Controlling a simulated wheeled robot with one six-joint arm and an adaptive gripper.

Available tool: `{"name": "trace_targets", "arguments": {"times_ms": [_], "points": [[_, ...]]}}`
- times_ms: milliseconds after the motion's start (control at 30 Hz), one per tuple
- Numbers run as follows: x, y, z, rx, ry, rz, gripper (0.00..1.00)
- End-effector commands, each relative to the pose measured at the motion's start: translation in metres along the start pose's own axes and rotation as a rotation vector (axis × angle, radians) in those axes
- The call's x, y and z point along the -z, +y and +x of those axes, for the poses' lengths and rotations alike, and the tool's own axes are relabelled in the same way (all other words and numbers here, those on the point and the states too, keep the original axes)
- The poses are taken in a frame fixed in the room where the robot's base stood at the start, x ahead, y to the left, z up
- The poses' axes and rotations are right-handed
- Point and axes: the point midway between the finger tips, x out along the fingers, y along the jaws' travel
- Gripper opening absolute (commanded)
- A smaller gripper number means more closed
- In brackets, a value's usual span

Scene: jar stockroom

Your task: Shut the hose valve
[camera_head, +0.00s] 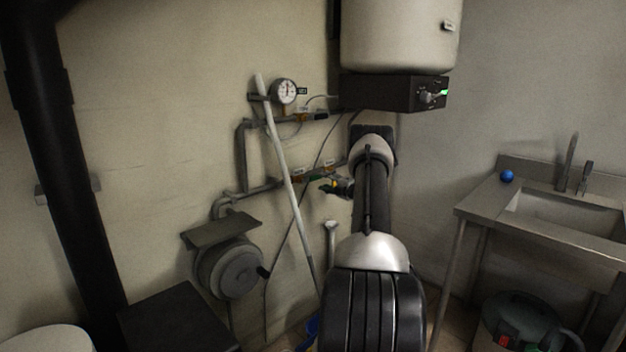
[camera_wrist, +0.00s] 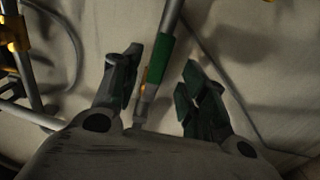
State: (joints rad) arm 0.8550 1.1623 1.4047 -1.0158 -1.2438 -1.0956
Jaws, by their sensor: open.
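My gripper (camera_head: 330,187) is at the wall beside the lower pipe (camera_head: 264,189) in the head view. In the wrist view my gripper (camera_wrist: 163,64) is open, its two dark fingers apart. A grey pipe with a green sleeve (camera_wrist: 160,56) and a small orange-brown part runs between the fingers or just beyond them; contact cannot be told. Small orange-red fittings (camera_head: 300,178) with pale tags sit on the lower pipe, left of my gripper. Another orange fitting (camera_head: 320,116) sits on the upper pipe. The tags are too small to read, so which fitting is the hose valve is unclear.
A pale pole (camera_head: 283,170) leans across the pipes left of my gripper. A gauge (camera_head: 285,91) and a tank (camera_head: 400,35) with a dark control box (camera_head: 393,92) are above. A sink table (camera_head: 484,203) stands right. Yellow fittings (camera_wrist: 14,32) show left in the wrist view.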

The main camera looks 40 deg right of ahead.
Motion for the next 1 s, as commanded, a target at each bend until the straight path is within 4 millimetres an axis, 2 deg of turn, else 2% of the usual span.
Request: {"name": "trace_targets", "arguments": {"times_ms": [200,400,733,767,967,1000], "points": [[0.001,0.000,0.038,0.000,0.001,0.001,0.43],[0.000,0.000,0.062,0.001,-0.001,0.003,0.43],[0.000,0.000,0.067,0.001,-0.002,0.005,0.43],[0.000,0.000,0.067,0.001,-0.002,0.005,0.39],[0.000,0.000,0.067,0.002,-0.002,0.005,0.03],[0.000,0.000,0.067,0.002,-0.002,0.005,0.00]]}}
